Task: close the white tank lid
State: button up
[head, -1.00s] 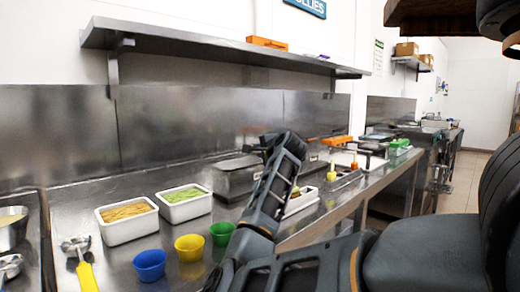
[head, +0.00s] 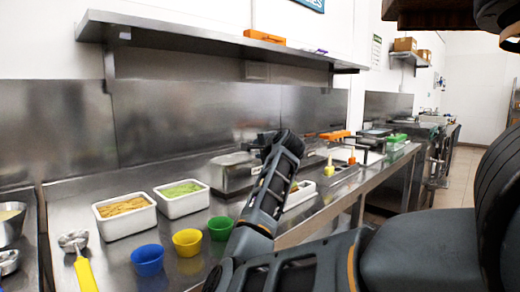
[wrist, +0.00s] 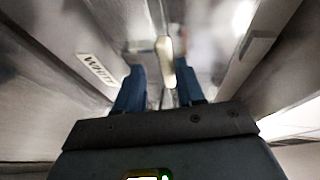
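In the wrist view, a steel panel carries a white label (wrist: 97,70) with letters that read like "WHIT", partly cut off by blur. My gripper (wrist: 158,82) points toward a narrow channel between steel surfaces, its two blue fingers apart. A pale, elongated piece (wrist: 165,60) shows beyond and between the fingertips; I cannot tell whether it is a handle, or whether it is touched. In the head view, a lidded steel box (head: 232,172) stands on the counter, partly hidden behind my arm. My gripper is not clearly seen there, and the lid's angle cannot be told.
White tubs of orange (head: 125,222) and green food (head: 183,203) stand left of my arm. Blue (head: 147,262), yellow (head: 187,243) and green cups (head: 220,230) sit in front. A steel shelf (head: 200,45) overhangs the counter. A yellow-handled scoop (head: 84,270) lies at left.

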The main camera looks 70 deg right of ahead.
jog(key=v, duration=0.7)
jog(key=shift+s+a, duration=0.2)
jog(key=shift+a, duration=0.1)
jog(key=shift+r, duration=0.15)
